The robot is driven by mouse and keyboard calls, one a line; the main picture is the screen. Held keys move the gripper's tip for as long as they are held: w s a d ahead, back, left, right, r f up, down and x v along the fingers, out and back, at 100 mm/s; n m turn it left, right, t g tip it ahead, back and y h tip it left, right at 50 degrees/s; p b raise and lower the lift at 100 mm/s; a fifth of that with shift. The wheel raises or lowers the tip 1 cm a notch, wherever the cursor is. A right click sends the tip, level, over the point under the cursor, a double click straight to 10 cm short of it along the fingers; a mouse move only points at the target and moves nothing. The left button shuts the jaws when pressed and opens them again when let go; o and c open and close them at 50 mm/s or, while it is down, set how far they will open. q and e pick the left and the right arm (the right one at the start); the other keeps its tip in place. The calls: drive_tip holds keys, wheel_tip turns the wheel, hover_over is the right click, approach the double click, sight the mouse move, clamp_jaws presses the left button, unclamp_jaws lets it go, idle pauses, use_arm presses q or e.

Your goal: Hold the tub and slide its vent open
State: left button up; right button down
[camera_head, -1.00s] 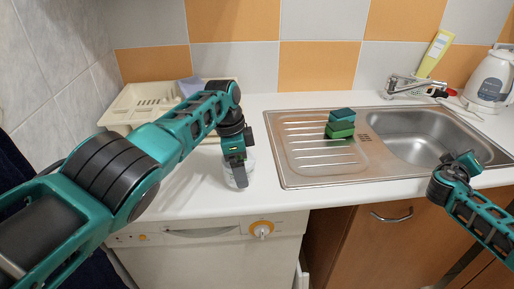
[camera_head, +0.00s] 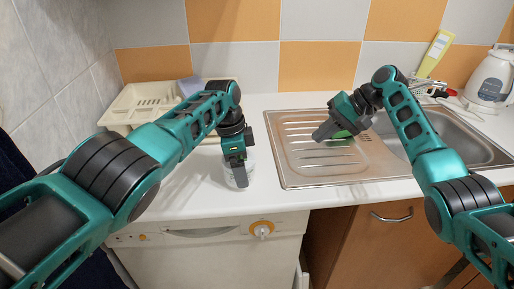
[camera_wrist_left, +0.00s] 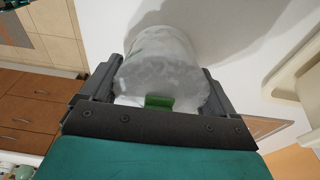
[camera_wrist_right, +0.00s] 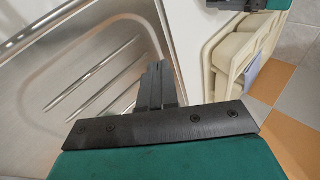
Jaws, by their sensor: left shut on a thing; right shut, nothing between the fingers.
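The tub (camera_wrist_left: 165,62) is a whitish, cloudy round container with a green tab (camera_wrist_left: 159,102) on the side facing the left wrist camera. In the head view the tub (camera_head: 231,178) stands on the white counter, mostly hidden behind my left gripper (camera_head: 240,180). My left gripper's fingers are on both sides of the tub, shut on it. My right gripper (camera_head: 319,135) is shut and empty above the sink's drainboard, to the right of the tub and apart from it. Its closed fingers (camera_wrist_right: 157,85) also show in the right wrist view.
A cream dish rack (camera_head: 135,108) stands behind my left arm. A faucet, yellow bottle (camera_head: 436,55) and white kettle (camera_head: 489,80) are at the right. Counter between tub and sink is clear.

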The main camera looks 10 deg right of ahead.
drive_tip(key=s+a+r+n+g+y, duration=0.2)
drive_tip(key=s+a+r+y, duration=0.1)
drive_tip(key=a+y, duration=0.1)
drive_tip(key=shift+r+g, duration=0.4)
drive_tip(key=shift+a, duration=0.15)
drive_tip(key=x, duration=1)
drive_tip(key=shift+a, duration=0.15)
drive_tip(key=a, duration=0.2)
drive_tip(key=shift+a+r, duration=0.1)
drive_tip(key=shift+a, duration=0.8)
